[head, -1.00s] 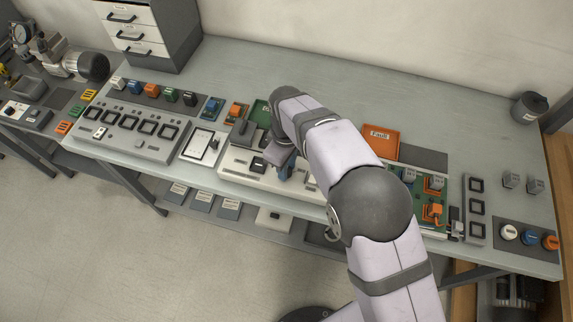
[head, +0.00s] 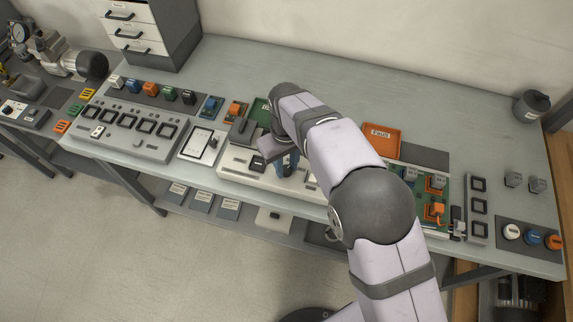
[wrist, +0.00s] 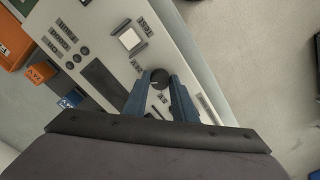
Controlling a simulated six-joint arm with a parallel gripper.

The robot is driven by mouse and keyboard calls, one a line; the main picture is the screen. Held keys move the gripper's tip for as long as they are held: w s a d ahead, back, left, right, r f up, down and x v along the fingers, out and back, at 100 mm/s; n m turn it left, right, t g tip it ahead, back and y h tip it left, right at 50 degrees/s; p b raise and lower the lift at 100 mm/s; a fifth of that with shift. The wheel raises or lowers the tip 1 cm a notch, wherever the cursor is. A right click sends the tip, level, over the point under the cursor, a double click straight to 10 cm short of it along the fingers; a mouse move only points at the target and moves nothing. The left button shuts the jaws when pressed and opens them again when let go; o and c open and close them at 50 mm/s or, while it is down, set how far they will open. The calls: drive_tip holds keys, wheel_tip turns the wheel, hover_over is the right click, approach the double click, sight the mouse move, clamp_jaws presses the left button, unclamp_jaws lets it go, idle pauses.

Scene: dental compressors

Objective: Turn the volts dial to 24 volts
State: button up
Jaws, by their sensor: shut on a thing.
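The volts dial (wrist: 160,78) is a small round black knob with a pale pointer line on a white panel (wrist: 178,42) with black labels. In the wrist view, my gripper (wrist: 160,80) has its two blue fingers on either side of the dial, shut on it. The number the pointer is at is too small to read. In the head view, my gripper (head: 287,163) is over the front part of the white panel (head: 236,160), and my arm hides the dial and much of the panel.
Left of the panel stand a tablet-like plate (head: 201,144) and a grey socket block (head: 124,128). An orange "Fault" tray (head: 381,140) and a green circuit board (head: 425,195) lie to the right.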

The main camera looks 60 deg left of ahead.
sight(286, 169)
drive_tip(key=m, duration=0.6)
drive_tip(key=shift+r+b, duration=0.1)
drive_tip(key=shift+b, duration=0.2)
drive_tip(key=shift+a, duration=0.1)
drive_tip(key=o, duration=1)
drive_tip(key=shift+o, duration=0.2)
drive_tip(key=shift+r+b, duration=1.15)
drive_tip(key=shift+r, duration=2.5)
